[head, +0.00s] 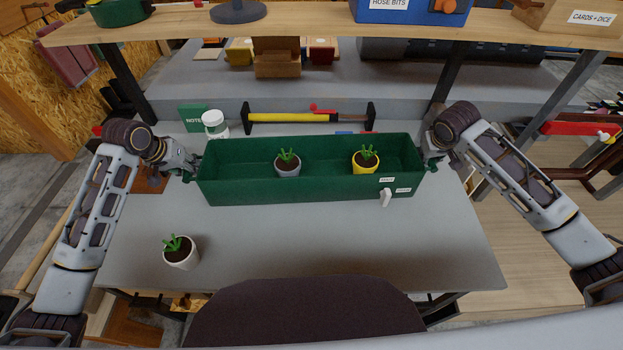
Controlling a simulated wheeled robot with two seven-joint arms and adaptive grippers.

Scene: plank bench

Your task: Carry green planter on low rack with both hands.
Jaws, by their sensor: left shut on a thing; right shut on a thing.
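The long green planter (240,190) is in the middle of the head view, over the grey table. Inside it are a grey pot (288,170) with a small plant and a yellow pot (366,166) with a small plant. My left gripper (193,172) is shut on the planter's left end. My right gripper (432,160) is shut on its right end. The fingertips are small and partly hidden at both ends. The planter looks about level; I cannot tell whether its base touches the table.
A white pot (181,258) with a plant stands at the table's front left. A white jar (214,124), a green note box (192,117) and a yellow-and-black clamp (300,117) lie behind the planter. A wooden shelf (300,28) spans above the back.

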